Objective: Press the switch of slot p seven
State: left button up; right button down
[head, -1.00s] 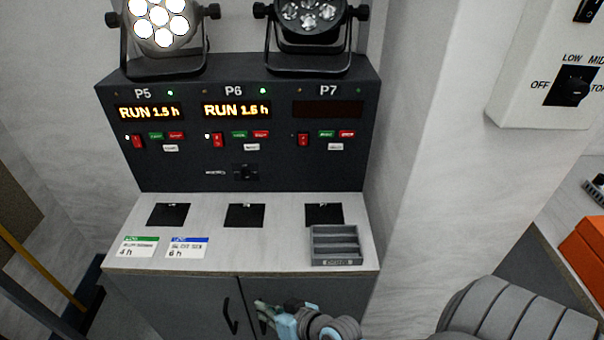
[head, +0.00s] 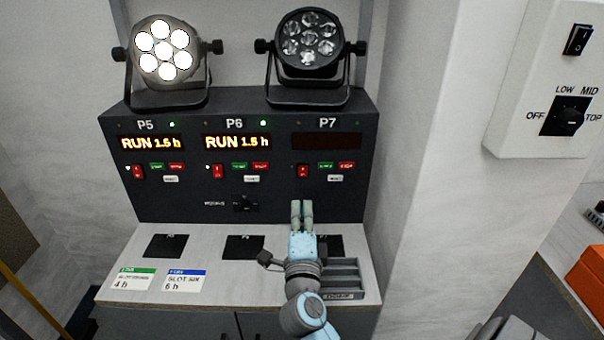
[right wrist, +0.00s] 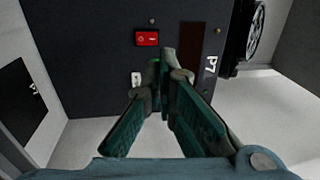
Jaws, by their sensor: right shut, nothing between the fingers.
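The P7 slot is the right-hand column of the dark panel (head: 345,205). Its display (head: 327,141) is dark. Its red rocker switch (head: 303,171) sits below the display's left end, beside a green and a red button. The switch also shows in the right wrist view (right wrist: 146,38). My right gripper (head: 301,204) is shut and empty, pointing at the panel with its tips just below the switch in the head view. In the right wrist view the fingers (right wrist: 166,62) hide part of the P7 buttons. I cannot tell any contact. My left gripper is out of view.
P5 (head: 151,143) and P6 (head: 237,142) displays read RUN. A lit lamp (head: 163,50) and an unlit lamp (head: 309,45) stand above. A grey slotted tray (head: 343,280) lies on the counter beside my arm. A wall box (head: 540,80) with a knob is at right.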

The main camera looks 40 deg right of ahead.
jog(key=b+x, duration=0.2)
jog(key=x, duration=1)
jog(key=shift+w+d, duration=0.15)
jog(key=shift+d, duration=0.05)
jog(key=shift+r, duration=0.15)
jog(key=p, duration=0.3)
jog(key=r+p, duration=0.1)
jog(key=p, duration=0.2)
jog(key=shift+w+d+r+g+y, duration=0.2)
jog(key=shift+w+r+g+y, duration=0.1)
jog(key=shift+w+g, duration=0.1)
jog(key=shift+s+f+b, duration=0.1)
jog(key=shift+f+b, duration=0.35)
jog(key=shift+f, duration=0.15)
jog(key=shift+d+f, duration=0.1)
jog(key=p, duration=0.5)
send_near(302, 162)
jog(key=s+a+r, duration=0.2)
jog(key=s+a, duration=0.2)
jog(key=s, duration=0.2)
jog(key=shift+a+r, duration=0.25)
